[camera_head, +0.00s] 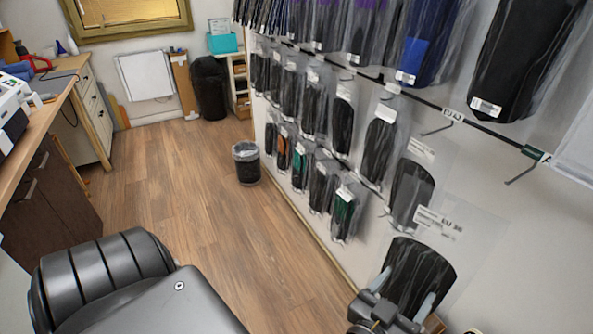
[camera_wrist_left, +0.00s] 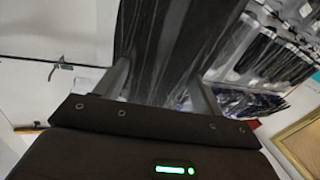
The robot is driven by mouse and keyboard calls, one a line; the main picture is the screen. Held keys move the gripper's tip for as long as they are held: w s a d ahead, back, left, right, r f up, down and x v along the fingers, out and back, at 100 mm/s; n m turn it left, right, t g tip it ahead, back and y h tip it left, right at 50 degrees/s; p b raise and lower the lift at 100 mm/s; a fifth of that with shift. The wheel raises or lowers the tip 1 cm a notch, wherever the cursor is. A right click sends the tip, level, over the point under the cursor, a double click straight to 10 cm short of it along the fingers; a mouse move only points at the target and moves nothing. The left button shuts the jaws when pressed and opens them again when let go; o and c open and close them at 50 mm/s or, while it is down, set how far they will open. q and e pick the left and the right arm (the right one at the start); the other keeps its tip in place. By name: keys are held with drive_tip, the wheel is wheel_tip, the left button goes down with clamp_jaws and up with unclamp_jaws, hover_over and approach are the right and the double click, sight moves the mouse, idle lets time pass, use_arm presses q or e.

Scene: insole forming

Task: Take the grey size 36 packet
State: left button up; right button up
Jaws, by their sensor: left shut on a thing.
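A clear packet (camera_head: 419,274) with dark grey insoles and a white label reading EU 36 is at the lower right in the head view. It stands in front of the wall rack, slightly tilted. My left gripper (camera_head: 404,296) is shut on its lower part, one finger on each side. In the left wrist view the dark packet (camera_wrist_left: 150,45) fills the space between the fingers of the left gripper (camera_wrist_left: 162,82). Its lower end is hidden by the gripper. I cannot tell whether its top still touches a hook. My right gripper is not in view.
Rows of hanging insole packets (camera_head: 381,150) line the wall on the right. Bare hooks (camera_head: 521,175) stick out near the upper right. A black waste bin (camera_head: 248,168) stands by the wall. A counter (camera_head: 42,130) is at the left. The wooden floor (camera_head: 180,200) between is clear.

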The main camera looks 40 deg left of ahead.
use_arm(q)
drive_tip(key=w+a+h+p, duration=0.1)
drive_tip(key=w+a, duration=0.5)
drive_tip(key=a, duration=0.4)
drive_tip(key=w+a+p, duration=0.1)
drive_tip(key=w+a, duration=0.5)
drive_tip(key=a, duration=2.1)
drive_tip(key=w+d+b, duration=0.2)
drive_tip(key=w+b, duration=0.2)
drive_tip(key=w, duration=0.3)
drive_tip(key=shift+r+y, duration=0.2)
drive_tip(key=shift+y, duration=0.1)
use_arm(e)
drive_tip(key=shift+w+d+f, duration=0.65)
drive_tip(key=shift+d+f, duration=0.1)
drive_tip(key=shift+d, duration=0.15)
use_arm(q)
drive_tip(key=shift+d, duration=0.1)
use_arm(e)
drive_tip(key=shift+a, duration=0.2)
